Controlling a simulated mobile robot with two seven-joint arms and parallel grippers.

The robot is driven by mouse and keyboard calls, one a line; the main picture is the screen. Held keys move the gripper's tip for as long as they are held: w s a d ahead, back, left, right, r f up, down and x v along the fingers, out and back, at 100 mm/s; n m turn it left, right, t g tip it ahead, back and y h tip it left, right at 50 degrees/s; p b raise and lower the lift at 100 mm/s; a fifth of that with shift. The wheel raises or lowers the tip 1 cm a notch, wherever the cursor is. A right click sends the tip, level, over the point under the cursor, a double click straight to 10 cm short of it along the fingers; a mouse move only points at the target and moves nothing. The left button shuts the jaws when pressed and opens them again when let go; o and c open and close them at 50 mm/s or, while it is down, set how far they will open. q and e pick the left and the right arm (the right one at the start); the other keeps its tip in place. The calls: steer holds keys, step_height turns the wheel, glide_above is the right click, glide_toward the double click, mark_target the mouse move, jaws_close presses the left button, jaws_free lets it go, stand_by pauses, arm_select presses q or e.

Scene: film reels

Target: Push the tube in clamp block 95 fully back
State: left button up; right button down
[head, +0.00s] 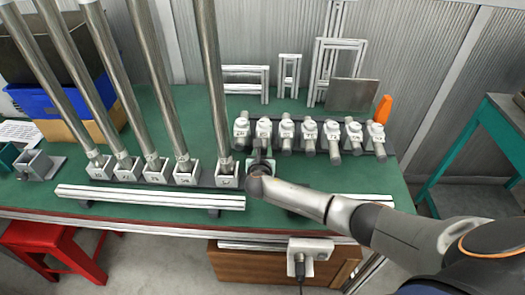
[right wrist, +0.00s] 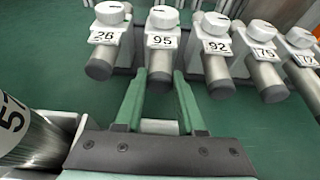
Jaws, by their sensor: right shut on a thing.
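Clamp block 95 (right wrist: 162,32) is a white block with a round knob and a number label, second from the left in its row. It also shows in the head view (head: 263,127). Its metal tube (right wrist: 160,66) sticks out toward me with a dark end cap. My right gripper (right wrist: 160,76) has its two green fingers on either side of the tube near its front end and is shut on it. In the head view my right gripper (head: 262,165) is in front of the block and partly hides the tube. My left gripper is not in view.
Neighbouring clamp blocks 26 (right wrist: 105,25) and 92 (right wrist: 216,38) stand close on both sides, with tubes sticking out. Tall upright tubes (head: 211,80) stand in holders to the left. A white rail (head: 150,197) lies along the front of the green table. An orange object (head: 383,109) stands at right.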

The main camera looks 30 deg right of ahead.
stand_by(0.8)
steer(key=shift+w+d+f+b, duration=0.1)
steer(key=shift+w+d+b, duration=0.25)
steer(key=shift+w, duration=0.2)
steer(key=shift+w+d+b, duration=0.35)
steer(key=shift+w, duration=0.2)
steer(key=shift+w+d, duration=0.25)
steer(key=shift+w, duration=0.2)
steer(key=c, duration=0.5)
jaws_free()
steer(key=shift+s+a, duration=0.1)
steer(key=shift+s, duration=0.05)
steer(key=shift+s+a+r, duration=0.1)
steer(key=shift+s+r, duration=0.1)
steer(key=shift+r, duration=0.1)
steer(key=shift+p+v, duration=1.6)
steer(key=shift+v, duration=4.3)
steer(key=shift+f, duration=0.1)
